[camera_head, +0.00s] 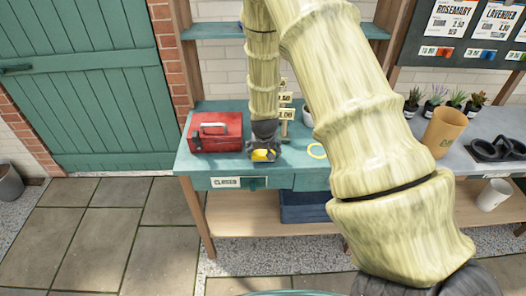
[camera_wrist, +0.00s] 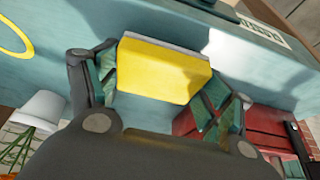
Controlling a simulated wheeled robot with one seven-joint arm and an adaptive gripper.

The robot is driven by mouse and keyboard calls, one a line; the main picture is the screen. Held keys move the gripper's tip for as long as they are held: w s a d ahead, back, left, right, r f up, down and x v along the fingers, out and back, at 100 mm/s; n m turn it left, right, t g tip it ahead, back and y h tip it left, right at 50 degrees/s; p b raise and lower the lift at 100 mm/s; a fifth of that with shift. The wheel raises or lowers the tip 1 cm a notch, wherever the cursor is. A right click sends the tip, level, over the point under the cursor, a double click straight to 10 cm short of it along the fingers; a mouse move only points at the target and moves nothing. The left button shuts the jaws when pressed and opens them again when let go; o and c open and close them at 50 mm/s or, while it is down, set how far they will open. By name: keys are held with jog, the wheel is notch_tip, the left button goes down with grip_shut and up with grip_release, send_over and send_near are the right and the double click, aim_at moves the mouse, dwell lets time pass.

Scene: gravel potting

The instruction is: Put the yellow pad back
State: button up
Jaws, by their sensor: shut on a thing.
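The yellow pad (camera_wrist: 165,68) is a block with a pale grey edge, held between the two fingers of my gripper (camera_wrist: 157,95) in the wrist view. In the head view my gripper (camera_head: 263,147) is low over the teal bench, between the red toolbox and a yellow ring. Only a small part of the yellow pad (camera_head: 263,155) shows there, below the gripper. I cannot tell whether the pad touches the bench top.
The teal bench (camera_head: 222,170) carries the red toolbox (camera_head: 215,133) on the left. The yellow ring (camera_head: 317,151) lies to the right. A small sign with prices (camera_head: 286,113) stands behind. On the right are small potted plants (camera_head: 434,97) and a tan pot (camera_head: 444,131).

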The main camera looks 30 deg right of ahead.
jog(key=shift+f, duration=0.6)
jog(key=shift+f, duration=0.15)
jog(key=o, duration=0.9)
jog(key=shift+o, duration=0.2)
jog(key=shift+r, duration=0.25)
jog(key=shift+b+v, duration=1.9)
jog(key=shift+v, duration=3.9)
jog(key=s+a+f+n+g, duration=0.1)
jog(key=s+a+f, duration=0.15)
jog(key=f, duration=0.35)
jog(key=s+a+f+n, duration=0.1)
jog(key=s+a+f, duration=0.1)
jog(key=s+f, duration=0.3)
jog(key=s+a+f+n+g, duration=0.1)
jog(key=s+a+f, duration=0.3)
jog(key=s, duration=0.5)
jog(key=s+a+f+n+g+y, duration=0.1)
jog(key=s+a+f, duration=0.3)
jog(key=s+f, duration=0.5)
jog(key=s+a+f+n+g+y, duration=0.1)
jog(key=s+a+f+n, duration=0.1)
jog(key=s+a+f, duration=0.3)
jog(key=s+f, duration=0.1)
jog(key=s, duration=0.3)
jog(key=shift+s+f, duration=0.2)
